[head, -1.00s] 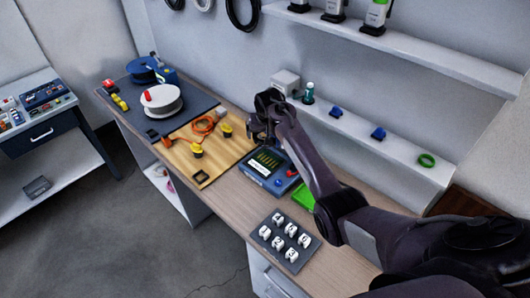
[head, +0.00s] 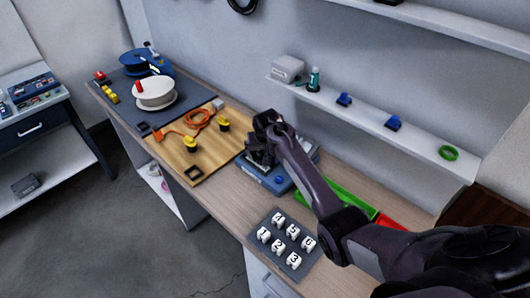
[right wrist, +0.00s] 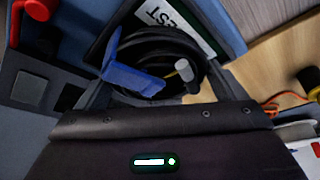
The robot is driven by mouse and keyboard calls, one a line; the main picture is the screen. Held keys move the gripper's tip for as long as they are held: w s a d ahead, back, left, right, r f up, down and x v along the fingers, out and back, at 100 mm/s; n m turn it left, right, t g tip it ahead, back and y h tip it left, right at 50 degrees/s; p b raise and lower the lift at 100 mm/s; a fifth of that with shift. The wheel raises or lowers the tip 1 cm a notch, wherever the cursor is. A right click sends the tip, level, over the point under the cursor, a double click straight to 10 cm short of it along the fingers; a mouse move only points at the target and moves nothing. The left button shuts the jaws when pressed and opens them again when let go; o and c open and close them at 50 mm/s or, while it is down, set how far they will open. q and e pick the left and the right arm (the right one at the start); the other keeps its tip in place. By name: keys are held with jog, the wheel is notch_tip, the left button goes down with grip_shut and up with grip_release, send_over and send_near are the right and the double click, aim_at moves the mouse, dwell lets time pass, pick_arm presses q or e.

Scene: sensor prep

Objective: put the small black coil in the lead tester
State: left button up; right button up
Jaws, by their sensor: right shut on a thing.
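My right gripper (head: 262,150) is over the blue lead tester (head: 279,184) on the bench and hides much of it. In the right wrist view the gripper (right wrist: 158,85) is shut on the small black coil (right wrist: 165,48), which has a blue clip (right wrist: 132,78) and a grey plug end (right wrist: 186,72). The tester's blue edge (right wrist: 226,22), a TEST label and a red knob (right wrist: 40,8) show behind the coil. I cannot tell whether the coil touches the tester. My left gripper is not in view.
A wooden board (head: 215,160) with an orange cable (head: 198,122) and yellow-topped parts lies left of the tester. A numbered tray (head: 286,243) is in front. Green (head: 350,197) and red bins are on the right, partly behind my arm. A wall shelf (head: 425,145) is behind.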

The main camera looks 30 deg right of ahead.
jog(key=shift+a, duration=0.1)
jog(key=o, duration=0.8)
jog(key=shift+s+r, duration=0.1)
jog(key=shift+r, duration=0.25)
pick_arm(q)
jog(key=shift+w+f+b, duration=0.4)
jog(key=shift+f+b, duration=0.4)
jog(key=shift+b, duration=0.05)
pick_arm(e)
jog(key=v, duration=1.1)
jog(key=shift+s+r, duration=0.15)
jog(key=shift+r, duration=0.1)
jog(key=shift+a, duration=0.1)
